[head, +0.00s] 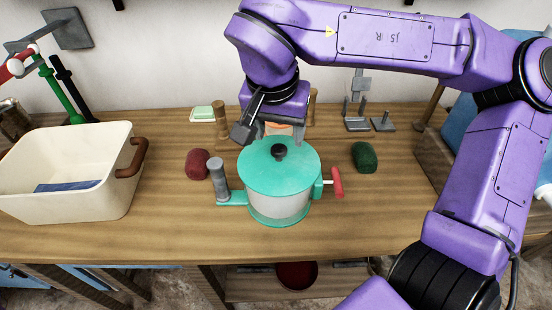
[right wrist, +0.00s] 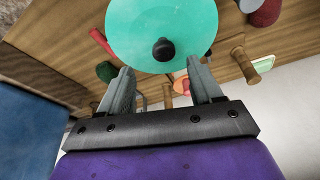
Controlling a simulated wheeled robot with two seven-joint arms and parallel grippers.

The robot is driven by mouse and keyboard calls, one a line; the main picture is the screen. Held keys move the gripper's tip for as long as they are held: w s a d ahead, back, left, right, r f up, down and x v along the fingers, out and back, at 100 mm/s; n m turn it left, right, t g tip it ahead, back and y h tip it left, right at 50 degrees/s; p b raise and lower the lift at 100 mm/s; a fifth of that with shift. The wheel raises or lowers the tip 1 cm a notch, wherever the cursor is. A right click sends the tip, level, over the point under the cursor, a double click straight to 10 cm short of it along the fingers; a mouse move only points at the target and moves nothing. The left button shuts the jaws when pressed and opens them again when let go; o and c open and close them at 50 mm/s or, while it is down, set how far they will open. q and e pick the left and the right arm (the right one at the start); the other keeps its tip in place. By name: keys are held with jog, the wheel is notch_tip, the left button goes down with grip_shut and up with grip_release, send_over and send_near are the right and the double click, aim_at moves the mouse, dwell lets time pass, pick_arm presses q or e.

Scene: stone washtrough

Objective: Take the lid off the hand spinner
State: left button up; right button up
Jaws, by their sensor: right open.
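The hand spinner (head: 279,206) stands upright on the wooden counter, with a pale drum, a teal base, a grey upright grip on its left and a red crank handle on its right. Its round teal lid (head: 255,172) sits on top, with a black knob (head: 279,152) in the middle. In the right wrist view the lid (right wrist: 130,28) and knob (right wrist: 163,50) are ahead of the fingers. My right gripper (head: 278,138) is open and empty at the far side of the lid, close to the knob. Its two fingers (right wrist: 160,72) are spread apart, with the knob beyond them, roughly between. My left gripper is out of view.
A cream basin (head: 60,200) with a blue item inside stands at the left. A dark red lump (head: 197,163) and a dark green lump (head: 365,157) flank the spinner. A green-and-white block (head: 203,114) and grey stands (head: 357,122) are behind. The counter's front strip is clear.

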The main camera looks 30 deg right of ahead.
aim_at(279, 149)
jog(key=x, duration=0.6)
jog(key=shift+w+f, duration=0.3)
jog(key=shift+w, duration=0.2)
jog(key=shift+d+f, duration=0.15)
jog(key=shift+f, duration=0.2)
jog(key=c, duration=1.1)
jog(key=shift+c, duration=0.2)
